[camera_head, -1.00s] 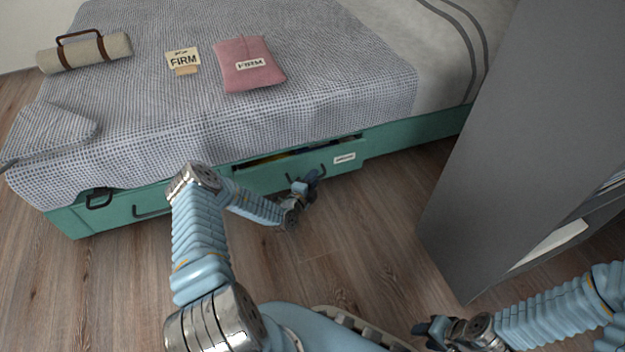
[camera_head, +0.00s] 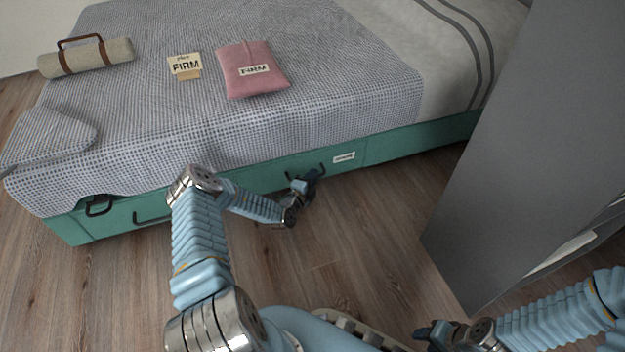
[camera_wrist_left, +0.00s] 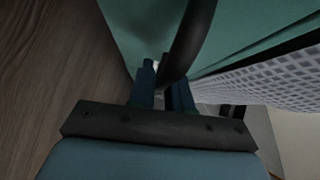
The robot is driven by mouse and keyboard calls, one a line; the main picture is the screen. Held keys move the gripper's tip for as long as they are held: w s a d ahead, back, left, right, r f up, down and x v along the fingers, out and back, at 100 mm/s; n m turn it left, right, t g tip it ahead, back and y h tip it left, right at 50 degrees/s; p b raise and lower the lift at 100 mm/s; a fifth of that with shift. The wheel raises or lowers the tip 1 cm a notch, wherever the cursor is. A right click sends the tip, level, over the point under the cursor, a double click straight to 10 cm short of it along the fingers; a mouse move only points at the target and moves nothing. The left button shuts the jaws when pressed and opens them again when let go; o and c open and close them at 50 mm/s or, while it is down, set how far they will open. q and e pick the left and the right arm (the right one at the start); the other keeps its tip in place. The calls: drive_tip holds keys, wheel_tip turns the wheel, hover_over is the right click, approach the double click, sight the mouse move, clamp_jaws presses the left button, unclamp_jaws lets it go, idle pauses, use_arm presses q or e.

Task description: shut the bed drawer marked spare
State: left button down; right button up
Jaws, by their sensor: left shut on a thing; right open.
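The green bed drawer (camera_head: 270,180) with a small white label (camera_head: 344,158) is in the bed's side, its front about level with the rest of the base. The label is too small to read. My left gripper (camera_head: 312,178) is at the drawer's dark handle (camera_head: 322,170). In the left wrist view the fingers (camera_wrist_left: 166,92) are shut on the dark curved handle (camera_wrist_left: 192,40). My right gripper (camera_head: 432,335) is open and empty, low over the floor at the bottom of the head view, away from the bed.
A second drawer handle (camera_head: 150,218) is further left on the bed side. A pink pouch (camera_head: 252,68), a FIRM card (camera_head: 185,66) and a rolled mat (camera_head: 88,57) lie on the bed. A grey cabinet (camera_head: 510,150) stands at right. Wood floor (camera_head: 350,240) between is clear.

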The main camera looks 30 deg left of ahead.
use_arm(q)
drive_tip(key=c, duration=1.2)
unclamp_jaws()
drive_tip(key=shift+w+a, duration=0.1)
drive_tip(key=shift+a, duration=0.1)
drive_tip(key=shift+s+r, duration=0.1)
drive_tip(key=shift+s, duration=0.4)
drive_tip(key=s+p, duration=0.1)
drive_tip(key=s, duration=0.3)
drive_tip(key=s+r+p, duration=0.1)
drive_tip(key=s, duration=0.3)
drive_tip(key=s+d+p, duration=0.1)
drive_tip(key=s, duration=0.3)
drive_tip(key=shift+s+r, duration=0.35)
drive_tip(key=shift+p, duration=0.3)
